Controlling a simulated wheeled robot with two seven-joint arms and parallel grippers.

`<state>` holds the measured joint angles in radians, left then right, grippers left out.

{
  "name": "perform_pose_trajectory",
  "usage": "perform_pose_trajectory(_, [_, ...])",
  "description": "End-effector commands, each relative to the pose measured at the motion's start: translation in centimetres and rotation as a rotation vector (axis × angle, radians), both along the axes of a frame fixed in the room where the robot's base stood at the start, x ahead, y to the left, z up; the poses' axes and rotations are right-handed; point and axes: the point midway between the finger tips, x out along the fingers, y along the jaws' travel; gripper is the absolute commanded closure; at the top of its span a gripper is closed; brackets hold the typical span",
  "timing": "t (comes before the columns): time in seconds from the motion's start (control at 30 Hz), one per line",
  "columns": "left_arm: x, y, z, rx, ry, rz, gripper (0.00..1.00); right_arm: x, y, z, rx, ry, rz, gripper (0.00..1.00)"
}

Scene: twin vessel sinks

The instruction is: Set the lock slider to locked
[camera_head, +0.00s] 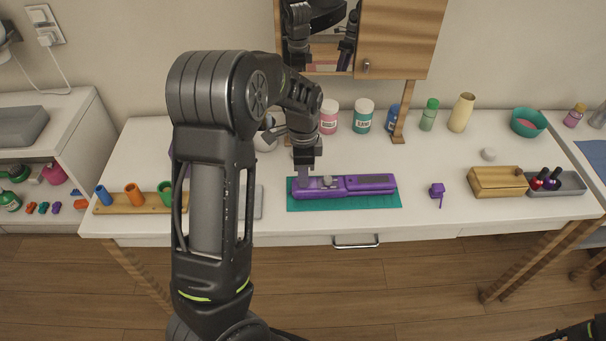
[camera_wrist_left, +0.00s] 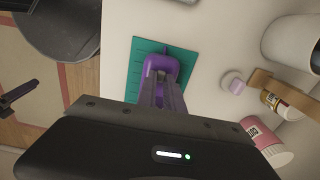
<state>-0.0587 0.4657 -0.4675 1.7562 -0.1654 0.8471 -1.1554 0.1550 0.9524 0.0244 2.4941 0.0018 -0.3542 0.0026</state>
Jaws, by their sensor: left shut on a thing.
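A purple hair straightener (camera_head: 365,184) lies flat on a teal mat (camera_head: 393,202) on the white table. Its rounded end (camera_wrist_left: 160,63) shows in the left wrist view. A small grey knob (camera_head: 327,181) sits on its upper side, left of its middle. My left gripper (camera_head: 304,177) points down on its left part. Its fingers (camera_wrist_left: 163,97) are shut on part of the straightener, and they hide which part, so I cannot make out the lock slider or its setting. A dark part of my right arm (camera_head: 585,331) shows at the bottom right corner; its jaws are not clear.
A wooden holder (camera_head: 143,205) with coloured cups stands left, behind my arm. Pink (camera_head: 329,116) and teal-labelled (camera_head: 363,116) jars stand at the back. A purple clip-like piece (camera_head: 437,190), a wooden box (camera_head: 497,182) and a grey tray (camera_head: 572,183) are right.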

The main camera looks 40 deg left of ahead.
Motion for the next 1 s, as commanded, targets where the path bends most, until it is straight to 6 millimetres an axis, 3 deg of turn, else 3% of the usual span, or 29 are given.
perform_pose_trajectory(0.8, [0.1,0.0,0.0,0.001,-0.001,0.000,1.00,0.0,0.0,0.0,0.000,0.000,0.000,0.64])
perform_pose_trajectory(1.0, [1.2,-1.5,-0.1,0.001,-0.001,-0.002,1.00,0.0,0.0,-0.4,0.001,-0.001,0.001,0.64])
